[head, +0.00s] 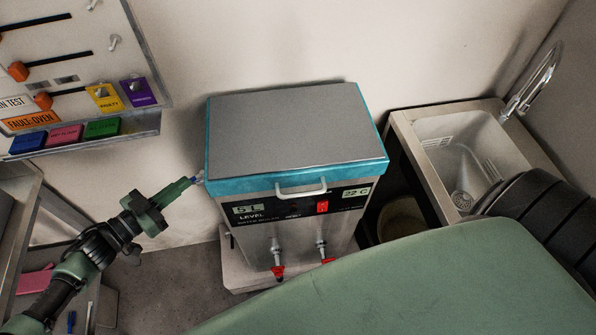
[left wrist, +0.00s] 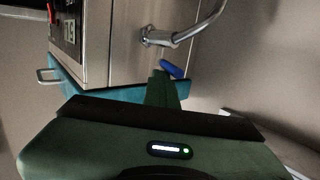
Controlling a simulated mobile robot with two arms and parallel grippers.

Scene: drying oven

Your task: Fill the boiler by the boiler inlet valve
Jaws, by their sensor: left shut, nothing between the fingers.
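The boiler (head: 290,130) is a steel box with a grey top and teal rim. Its display reads 5 L for level and 22 C. The inlet valve's blue handle (left wrist: 171,68) shows in the left wrist view, below a metal pipe (left wrist: 185,33) on the boiler's side. In the head view the valve is mostly hidden beside the boiler's left side. My left gripper (head: 186,186) is shut and empty, its tips at that left side. In the left wrist view its fingers (left wrist: 163,88) end close to the blue handle; I cannot tell whether they touch. My right gripper is not in view.
Two red-handled taps (head: 278,271) are on the boiler's front, below a red switch (head: 322,206). A sink (head: 460,150) with a faucet (head: 536,82) stands to the right. A wall board (head: 70,60) with sliders and coloured tags hangs at upper left.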

